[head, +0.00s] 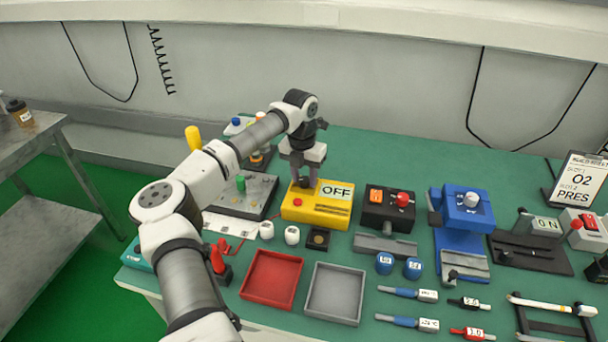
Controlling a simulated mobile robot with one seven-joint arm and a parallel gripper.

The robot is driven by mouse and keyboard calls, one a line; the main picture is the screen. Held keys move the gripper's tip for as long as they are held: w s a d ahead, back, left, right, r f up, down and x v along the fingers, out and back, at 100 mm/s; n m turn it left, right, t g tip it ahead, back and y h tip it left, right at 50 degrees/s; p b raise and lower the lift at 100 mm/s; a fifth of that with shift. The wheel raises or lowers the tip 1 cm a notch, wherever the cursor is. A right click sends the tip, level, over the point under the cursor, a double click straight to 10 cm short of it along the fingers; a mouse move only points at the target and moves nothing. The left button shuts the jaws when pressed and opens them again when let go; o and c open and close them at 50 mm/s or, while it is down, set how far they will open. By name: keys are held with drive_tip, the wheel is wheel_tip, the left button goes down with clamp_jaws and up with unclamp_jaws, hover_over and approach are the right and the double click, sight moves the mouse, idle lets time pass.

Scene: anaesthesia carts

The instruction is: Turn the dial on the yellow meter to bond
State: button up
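The yellow meter (325,215) stands on the green bench top near the middle of the head view. Its display (336,192) reads OFF, and a red button (298,203) sits at its left front. My gripper (304,184) points down at the meter's back left, just left of the display. Its fingers are at or just above the meter's top. The dial is not visible; the gripper may be hiding it. I cannot tell whether the fingers are touching anything or how far apart they are.
A black box with a red knob (403,199) and a blue unit (465,207) stand right of the meter. A grey panel with a green lever (241,184) is on the left. Red (271,280) and grey (334,293) trays lie in front. Bare bench shows behind the meter.

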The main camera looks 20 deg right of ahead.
drive_tip(key=c, duration=0.6)
drive_tip(key=shift+m+b, duration=0.35)
drive_tip(key=shift+m, duration=0.05)
drive_tip(key=shift+f+m+b, duration=0.1)
drive_tip(key=shift+m+b, duration=0.35)
drive_tip(key=shift+m, duration=0.15)
drive_tip(key=m+b, duration=0.1)
drive_tip(key=m, duration=0.2)
drive_tip(key=shift+b, duration=0.4)
drive_tip(key=m+b, duration=0.1)
drive_tip(key=m, duration=0.5)
drive_tip(key=shift+d+m, duration=0.1)
drive_tip(key=shift+m, duration=0.3)
drive_tip(key=shift+r, duration=0.2)
drive_tip(key=o, duration=1)
drive_tip(key=shift+y, duration=0.3)
